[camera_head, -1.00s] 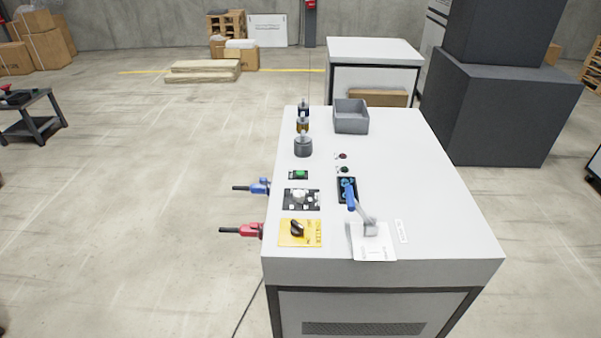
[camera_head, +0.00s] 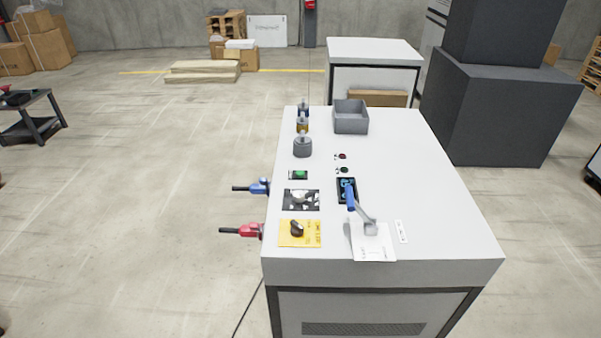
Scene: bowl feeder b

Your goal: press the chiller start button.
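A green button (camera_head: 300,174) on a small dark plate sits near the left edge of the white cabinet top (camera_head: 420,200). I cannot read any label that marks it as the chiller start button. A small red button (camera_head: 342,156) and a small dark button (camera_head: 344,170) sit to its right. A yellow plate with a black rotary knob (camera_head: 297,228) is at the near left of the top. Neither of my grippers is in view, and nothing covers the buttons.
Blue (camera_head: 260,187) and red (camera_head: 249,231) handles stick out from the left side.

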